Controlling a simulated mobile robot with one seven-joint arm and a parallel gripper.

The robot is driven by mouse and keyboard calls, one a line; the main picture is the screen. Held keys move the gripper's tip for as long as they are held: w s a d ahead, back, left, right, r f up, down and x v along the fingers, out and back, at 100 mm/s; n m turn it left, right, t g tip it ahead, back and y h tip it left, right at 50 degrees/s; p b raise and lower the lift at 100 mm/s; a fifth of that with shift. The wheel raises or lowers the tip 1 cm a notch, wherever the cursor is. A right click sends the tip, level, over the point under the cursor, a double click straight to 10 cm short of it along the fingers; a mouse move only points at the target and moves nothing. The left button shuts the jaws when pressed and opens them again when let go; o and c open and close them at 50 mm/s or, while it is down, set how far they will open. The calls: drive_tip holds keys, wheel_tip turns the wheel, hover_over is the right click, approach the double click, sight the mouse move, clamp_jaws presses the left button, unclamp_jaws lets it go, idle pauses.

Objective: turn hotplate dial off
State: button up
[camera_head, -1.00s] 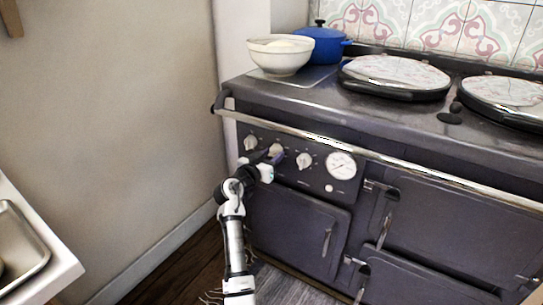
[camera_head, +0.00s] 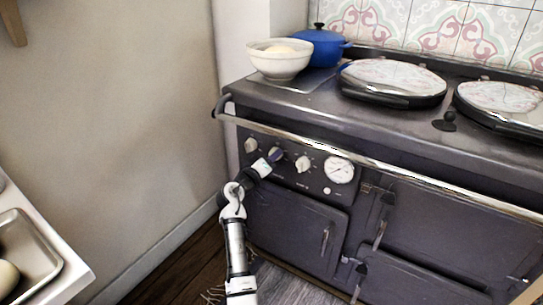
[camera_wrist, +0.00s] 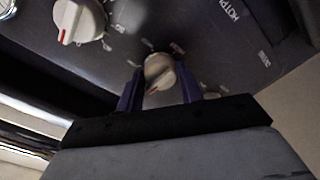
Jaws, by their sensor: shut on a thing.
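The dark range's front panel carries three cream dials in a row. My gripper (camera_head: 273,156) is at the middle dial (camera_head: 274,152), which it partly covers in the head view. In the wrist view my purple fingers (camera_wrist: 160,90) stand either side of this dial (camera_wrist: 159,68) and are shut on it. Its red mark points toward the lower left of that view. The lettering "HOTPL…" shows on the panel beyond it, cut off. Another dial with a red mark (camera_wrist: 78,20) is at the upper left of the wrist view.
The left dial (camera_head: 251,145) and right dial (camera_head: 303,163) flank the held one, with a round gauge (camera_head: 340,170) further right. A metal rail (camera_head: 330,146) runs above the panel. A white bowl (camera_head: 279,64) and blue pot (camera_head: 320,48) stand on top.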

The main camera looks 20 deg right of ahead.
drive_tip(key=shift+n+p, duration=0.35)
drive_tip(key=shift+n, duration=0.55)
drive_tip(key=o, duration=1)
drive_tip(key=v, duration=1.3)
drive_tip(key=shift+s+a, duration=0.25)
drive_tip(key=shift+a, duration=0.05)
